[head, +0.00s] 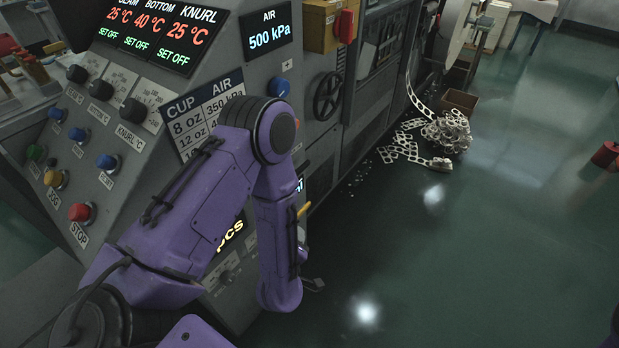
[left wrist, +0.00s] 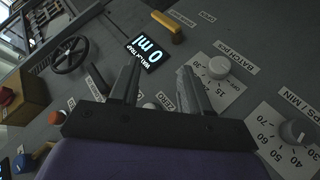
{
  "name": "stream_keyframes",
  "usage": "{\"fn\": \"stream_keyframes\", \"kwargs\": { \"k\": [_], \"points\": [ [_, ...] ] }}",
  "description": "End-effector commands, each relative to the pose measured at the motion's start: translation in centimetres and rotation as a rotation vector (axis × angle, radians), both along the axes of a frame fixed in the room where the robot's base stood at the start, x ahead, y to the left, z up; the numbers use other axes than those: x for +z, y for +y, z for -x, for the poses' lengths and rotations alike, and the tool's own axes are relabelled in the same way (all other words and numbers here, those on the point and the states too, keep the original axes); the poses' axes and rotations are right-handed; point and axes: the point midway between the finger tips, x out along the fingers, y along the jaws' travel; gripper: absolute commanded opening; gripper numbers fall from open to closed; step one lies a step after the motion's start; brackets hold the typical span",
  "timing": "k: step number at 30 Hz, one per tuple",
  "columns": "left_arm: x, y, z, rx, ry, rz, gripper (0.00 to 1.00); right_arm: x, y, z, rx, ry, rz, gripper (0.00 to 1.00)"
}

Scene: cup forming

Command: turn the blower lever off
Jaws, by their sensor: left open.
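A lever with a yellow handle (left wrist: 168,26) stands on the grey panel at the top middle of the left wrist view. A yellow handle also shows beside my forearm in the head view (head: 304,210). Its label is too small to read, so I cannot tell for sure that it is the blower lever. My left gripper (left wrist: 158,70) is open, with nothing between its fingers. Its fingers point toward the panel, below the yellow handle in the left wrist view and apart from it. In the head view my forearm hides most of the gripper and the panel there.
A lit display (left wrist: 150,52) lies between the fingers and the lever. A black handwheel (left wrist: 70,53) is at left.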

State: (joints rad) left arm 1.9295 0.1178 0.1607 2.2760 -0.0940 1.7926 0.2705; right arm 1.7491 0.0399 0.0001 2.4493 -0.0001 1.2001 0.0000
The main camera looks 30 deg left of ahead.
Motion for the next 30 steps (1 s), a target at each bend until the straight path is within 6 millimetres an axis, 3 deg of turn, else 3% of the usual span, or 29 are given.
{"fn": "stream_keyframes", "kwargs": {
  "k": [1,3,7,10,21,30],
  "points": [
    [0.2,0.2,-3.7,0.11,-0.218,0.079,0.47,-3.6,0.0,0.1,0.0,0.002,0.0,1.0],
    [3.3,0.7,-7.0,0.24,-0.477,0.189,0.47,-5.0,0.0,0.1,0.0,0.002,0.0,1.0],
    [6.9,1.5,-9.3,0.372,-0.744,0.313,0.47,-5.9,0.0,0.1,0.0,0.0,0.0,1.0],
    [7.8,2.3,-10.3,0.398,-0.786,0.335,0.47,-5.5,0.0,0.0,0.0,0.0,0.0,1.0],
    [7.7,7.3,-16.1,0.393,-0.777,0.329,0.47,-5.2,0.0,0.0,0.0,0.0,0.0,1.0],
    [7.7,8.4,-17.4,0.389,-0.774,0.327,0.47,-5.2,0.0,0.0,0.0,0.0,0.0,1.0]
  ]
}}
